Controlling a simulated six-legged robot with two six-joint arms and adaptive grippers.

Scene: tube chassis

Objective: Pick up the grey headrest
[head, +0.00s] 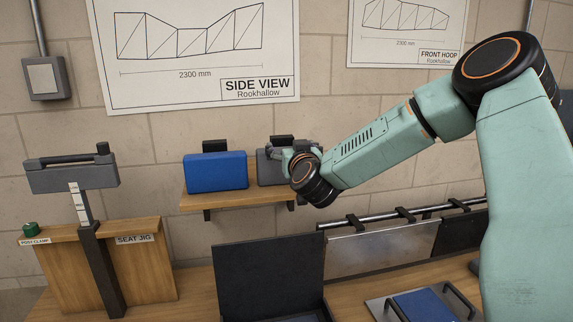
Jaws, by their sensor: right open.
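The grey headrest (267,172) sits upright on the small wooden wall shelf (232,199), to the right of a blue headrest (216,172). A dark bracket shows above each. My right gripper (281,152) is at the grey headrest's upper right and overlaps it in the head view. The gripper is open; its wrist hides the headrest's right side. I cannot tell whether the fingers touch the headrest. My left gripper is not in view.
A seat jig (133,255) with a post and a grey bar (70,176) stands at left, beside a green post clamp (30,229). A dark upright panel (268,275) stands below the shelf. A rail with hanging panels (380,252) and a tray with a blue pad (424,305) are at right.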

